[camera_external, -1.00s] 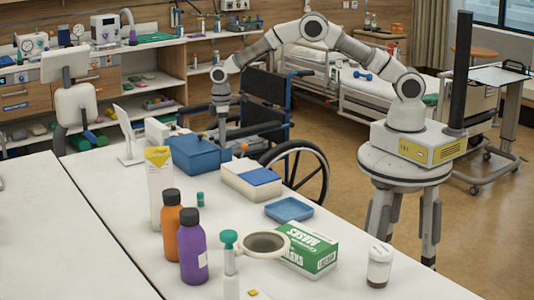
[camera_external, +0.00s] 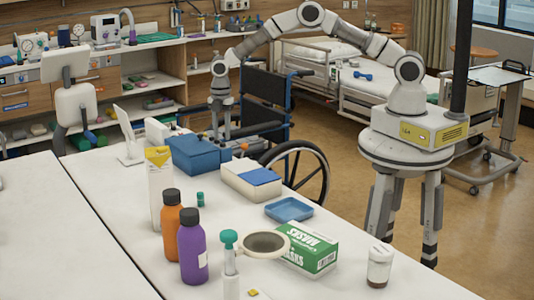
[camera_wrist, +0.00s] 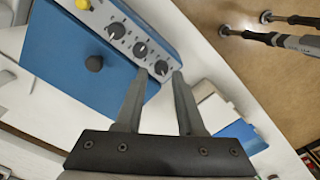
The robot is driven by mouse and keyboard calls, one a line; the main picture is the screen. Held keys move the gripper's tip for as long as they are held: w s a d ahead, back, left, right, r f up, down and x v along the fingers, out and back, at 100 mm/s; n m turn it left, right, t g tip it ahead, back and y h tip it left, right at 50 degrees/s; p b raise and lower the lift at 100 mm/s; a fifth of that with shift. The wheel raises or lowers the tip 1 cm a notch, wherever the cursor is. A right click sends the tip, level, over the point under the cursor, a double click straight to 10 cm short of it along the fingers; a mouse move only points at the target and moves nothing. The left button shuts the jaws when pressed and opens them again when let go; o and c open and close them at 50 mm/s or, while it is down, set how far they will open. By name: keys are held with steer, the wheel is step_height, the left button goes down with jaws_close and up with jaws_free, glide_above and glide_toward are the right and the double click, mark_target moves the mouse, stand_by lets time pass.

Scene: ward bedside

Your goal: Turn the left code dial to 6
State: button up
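The blue box (camera_external: 197,157) stands on the white table. In the wrist view the blue box (camera_wrist: 75,60) has a grey panel along one edge with three black dials in a row. The dial nearest the yellow button (camera_wrist: 83,4) is the first dial (camera_wrist: 116,30); the middle dial (camera_wrist: 140,49) and the far dial (camera_wrist: 161,67) follow. The digits are too small to read. My gripper (camera_wrist: 160,73) is open, its fingertips appearing either side of the far dial; contact cannot be told. In the external view my gripper (camera_external: 222,135) points down beside the box, its fingertips partly hidden.
A black knob (camera_wrist: 94,63) stands on the box's blue top. A white box with a blue top (camera_external: 250,178) is close by on the right. Bottles (camera_external: 192,245), a blue tray (camera_external: 289,209) and a mask carton (camera_external: 310,248) stand nearer the camera. A wheelchair (camera_external: 296,165) is beyond the table edge.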

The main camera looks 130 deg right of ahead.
step_height(320, 180, up, 15)
steer(key=shift+r+b, duration=0.15)
steer(key=shift+b, duration=0.2)
steer(key=shift+a, duration=0.1)
stand_by(0.3)
